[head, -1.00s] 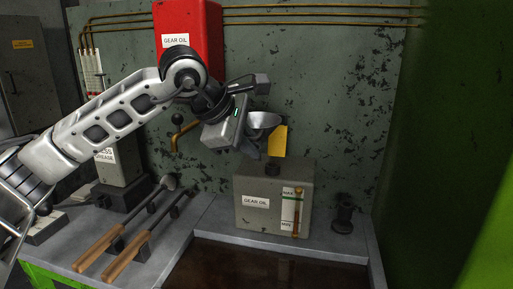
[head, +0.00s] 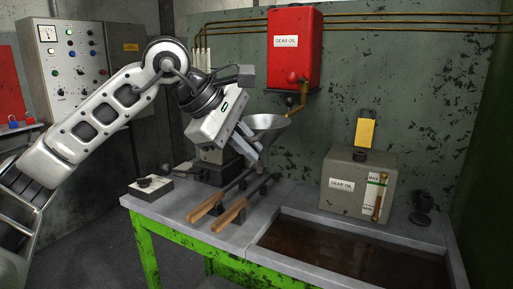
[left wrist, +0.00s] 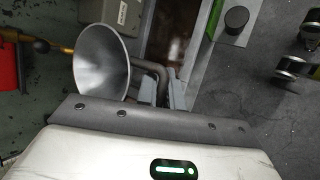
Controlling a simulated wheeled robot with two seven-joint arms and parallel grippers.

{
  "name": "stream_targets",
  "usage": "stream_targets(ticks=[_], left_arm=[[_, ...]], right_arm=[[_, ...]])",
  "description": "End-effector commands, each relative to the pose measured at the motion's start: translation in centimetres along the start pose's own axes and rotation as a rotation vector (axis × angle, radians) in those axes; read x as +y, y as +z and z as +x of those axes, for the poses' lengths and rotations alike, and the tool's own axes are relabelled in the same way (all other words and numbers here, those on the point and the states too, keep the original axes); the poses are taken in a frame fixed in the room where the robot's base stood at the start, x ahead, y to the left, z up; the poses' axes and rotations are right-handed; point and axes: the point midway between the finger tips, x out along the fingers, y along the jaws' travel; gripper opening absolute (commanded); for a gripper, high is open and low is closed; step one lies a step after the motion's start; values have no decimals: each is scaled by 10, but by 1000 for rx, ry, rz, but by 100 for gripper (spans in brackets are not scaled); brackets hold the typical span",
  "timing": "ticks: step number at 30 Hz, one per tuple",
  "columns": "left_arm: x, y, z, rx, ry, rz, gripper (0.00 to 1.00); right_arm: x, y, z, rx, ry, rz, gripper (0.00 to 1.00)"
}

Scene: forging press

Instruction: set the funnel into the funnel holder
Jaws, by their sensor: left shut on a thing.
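The funnel (head: 265,123) is a grey metal cone with its wide mouth up. It also shows in the left wrist view (left wrist: 102,62), where its open mouth faces the camera. My left gripper (head: 248,148) is shut on the funnel, holding it in the air above the tool end of the bench. The grip point is partly hidden. A small dark flanged fitting (head: 422,207) stands at the right of the bench, beside the gear oil tank; it may be the funnel holder, but I cannot tell surely. My right gripper is not in view.
The grey gear oil tank (head: 340,165) stands behind the dark sunken tray (head: 340,252), with a yellow flap (head: 366,131) raised at its top. Two wooden-handled tools (head: 230,212) lie below the funnel. A red oil box (head: 295,62) and brass pipe hang on the wall.

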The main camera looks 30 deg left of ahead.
Motion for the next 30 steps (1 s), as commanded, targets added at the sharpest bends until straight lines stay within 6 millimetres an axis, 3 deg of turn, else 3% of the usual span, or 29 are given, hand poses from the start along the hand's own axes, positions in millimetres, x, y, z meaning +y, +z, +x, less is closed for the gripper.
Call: stream_targets(ticks=[21, 30], left_arm=[[15, 6, -25, -5, -1, 6, 0], [16, 7, -26, -5, -1, 6, 0]], right_arm=[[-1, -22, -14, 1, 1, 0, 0], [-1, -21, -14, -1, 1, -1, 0]])
